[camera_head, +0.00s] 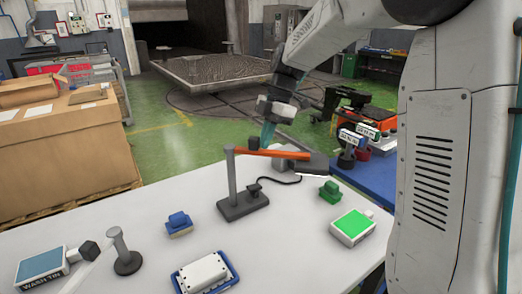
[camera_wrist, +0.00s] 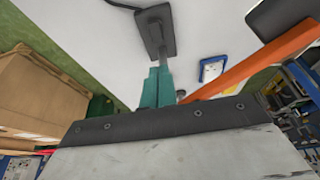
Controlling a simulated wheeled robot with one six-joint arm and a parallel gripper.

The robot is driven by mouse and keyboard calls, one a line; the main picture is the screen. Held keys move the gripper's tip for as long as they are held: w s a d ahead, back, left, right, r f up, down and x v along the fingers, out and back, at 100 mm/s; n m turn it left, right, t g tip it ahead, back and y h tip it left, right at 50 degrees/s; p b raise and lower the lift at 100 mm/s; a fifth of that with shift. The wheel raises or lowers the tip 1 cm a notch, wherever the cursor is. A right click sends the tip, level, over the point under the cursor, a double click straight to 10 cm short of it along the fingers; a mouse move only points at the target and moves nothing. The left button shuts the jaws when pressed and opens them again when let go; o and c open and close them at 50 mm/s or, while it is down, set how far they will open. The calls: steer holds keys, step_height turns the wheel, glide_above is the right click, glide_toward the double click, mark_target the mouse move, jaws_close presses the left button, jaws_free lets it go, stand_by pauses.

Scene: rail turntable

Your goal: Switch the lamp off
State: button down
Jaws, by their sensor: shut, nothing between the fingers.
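The desk lamp has a grey base (camera_head: 243,207), an upright post, an orange arm (camera_head: 275,153) and a dark shade (camera_head: 317,164) at its right end. A bright strip shows under the shade. My gripper (camera_head: 267,138) is shut and empty on the far side of the orange arm. In the wrist view its teal fingertips (camera_wrist: 158,72) point at that box; I cannot tell whether they touch it.
On the white table (camera_head: 150,215) are a blue-rimmed tray (camera_head: 205,273), a blue block (camera_head: 179,222), a green block (camera_head: 330,191), a green-topped box (camera_head: 352,227), a short post (camera_head: 122,255) and a tin (camera_head: 41,266). The orange arm passes close beside my fingers.

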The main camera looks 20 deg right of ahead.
mark_target(252, 187)
steer(key=x, duration=1.2)
steer(key=shift+w+d+f, duration=0.1)
steer(key=shift+d+f, duration=0.2)
